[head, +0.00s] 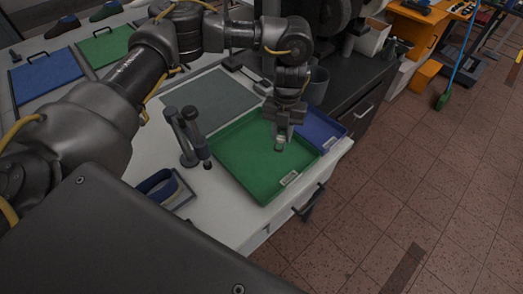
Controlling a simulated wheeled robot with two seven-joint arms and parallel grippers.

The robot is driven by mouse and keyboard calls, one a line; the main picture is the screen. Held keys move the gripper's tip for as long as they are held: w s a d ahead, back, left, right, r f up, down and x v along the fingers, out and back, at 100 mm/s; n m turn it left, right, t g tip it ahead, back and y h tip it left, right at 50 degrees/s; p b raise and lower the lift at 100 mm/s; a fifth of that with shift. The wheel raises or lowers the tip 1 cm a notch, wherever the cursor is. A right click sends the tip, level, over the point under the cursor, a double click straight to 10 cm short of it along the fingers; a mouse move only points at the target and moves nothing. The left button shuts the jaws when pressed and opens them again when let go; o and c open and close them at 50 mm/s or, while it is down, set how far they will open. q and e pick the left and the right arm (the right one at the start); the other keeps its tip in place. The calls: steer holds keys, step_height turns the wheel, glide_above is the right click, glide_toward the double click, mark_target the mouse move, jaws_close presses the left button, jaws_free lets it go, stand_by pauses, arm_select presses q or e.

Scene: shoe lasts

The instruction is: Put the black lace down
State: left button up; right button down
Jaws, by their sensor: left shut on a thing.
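My left gripper (281,138) points down over the right part of the green tray (240,179). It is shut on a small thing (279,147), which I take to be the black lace. It looks dark with a pale band and is too small to make out well. I cannot tell whether it touches the tray floor. The rest of the green tray looks empty. My right gripper is not in view.
A blue tray (327,125) adjoins the green tray on the right. A dark stand with posts (186,137) is to its left, and a small frame with a blue band (160,187) nearer. A grey mat (212,98) lies behind. White table (228,220) shows in front.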

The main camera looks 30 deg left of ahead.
mark_target(261, 153)
arm_select(q)
steer(key=w+a+f+n+t+h, duration=0.1)
steer(key=a+f+n, duration=0.1)
steer(key=a+n, duration=0.75)
steer(key=shift+n, duration=0.85)
steer(key=shift+d+f+p, duration=0.1)
steer(key=shift+d+f, duration=0.2)
steer(key=shift+f, duration=1.4)
steer(key=shift+d+f+p, duration=0.15)
steer(key=shift+d+f, duration=0.1)
steer(key=shift+f, duration=1.5)
steer(key=shift+d+f+p, duration=0.1)
steer(key=shift+d+f, duration=0.2)
steer(key=shift+f, duration=1.4)
steer(key=shift+f, duration=0.2)
steer(key=o, duration=0.9)
steer(key=shift+r, duration=0.1)
steer(key=r, duration=0.4)
steer(key=a+r, duration=0.1)
steer(key=r, duration=0.7)
steer(key=shift+w+a+r, duration=0.1)
steer(key=shift+w+a, duration=0.2)
steer(key=shift+a, duration=0.05)
